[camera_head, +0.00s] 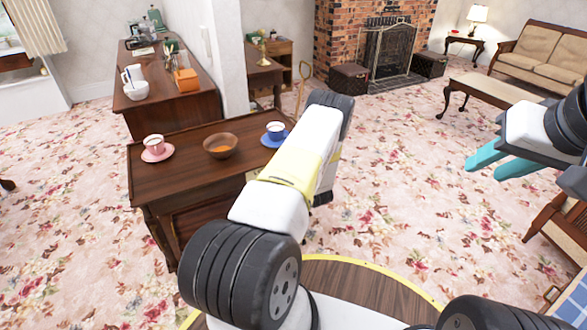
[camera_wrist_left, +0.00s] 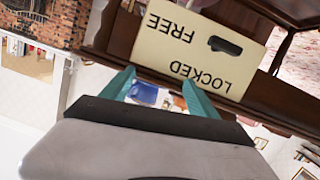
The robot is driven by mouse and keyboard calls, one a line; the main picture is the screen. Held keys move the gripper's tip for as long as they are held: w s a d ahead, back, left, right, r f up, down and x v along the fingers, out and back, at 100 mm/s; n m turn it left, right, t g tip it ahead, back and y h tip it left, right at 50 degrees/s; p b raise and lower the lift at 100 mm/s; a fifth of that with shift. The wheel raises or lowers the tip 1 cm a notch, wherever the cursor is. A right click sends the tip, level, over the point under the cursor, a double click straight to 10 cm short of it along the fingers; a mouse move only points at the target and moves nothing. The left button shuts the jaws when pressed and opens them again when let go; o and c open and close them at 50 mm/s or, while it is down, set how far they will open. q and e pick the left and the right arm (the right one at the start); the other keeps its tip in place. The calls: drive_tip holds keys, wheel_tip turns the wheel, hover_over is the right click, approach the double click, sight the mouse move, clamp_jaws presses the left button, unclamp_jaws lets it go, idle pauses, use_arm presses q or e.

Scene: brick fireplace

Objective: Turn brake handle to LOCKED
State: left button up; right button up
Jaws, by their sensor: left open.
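A cream plate (camera_wrist_left: 205,48) marked FREE and LOCKED shows upside down in the left wrist view, on dark wood. A dark elongated shape (camera_wrist_left: 225,45) lies on it, off to one side of the two words; I cannot tell whether it is the brake handle or a slot. My left gripper (camera_wrist_left: 158,88) is open, its teal fingers apart at the plate's lower edge in the picture, holding nothing visible. In the head view my left arm hides that gripper. My right gripper (camera_head: 483,170) is open and empty at the right, away from the wooden cart (camera_head: 185,185).
On the cart stand a pink cup (camera_head: 154,144), a wooden bowl (camera_head: 220,146) and a blue cup (camera_head: 276,130). A dark cabinet (camera_head: 180,108) stands behind it. A low table (camera_head: 490,88) stands at right. Carpet (camera_head: 400,190) between is clear.

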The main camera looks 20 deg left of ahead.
use_arm(q)
drive_tip(key=s+a+f+t+y, duration=0.1)
drive_tip(key=s+f+y, duration=0.2)
drive_tip(key=s+f, duration=0.5)
drive_tip(key=shift+m, duration=0.4)
drive_tip(key=x, duration=0.7)
drive_tip(key=shift+a+f, duration=0.25)
drive_tip(key=shift+a, duration=0.15)
drive_tip(key=c, duration=1.4)
drive_tip(key=shift+o, duration=0.2)
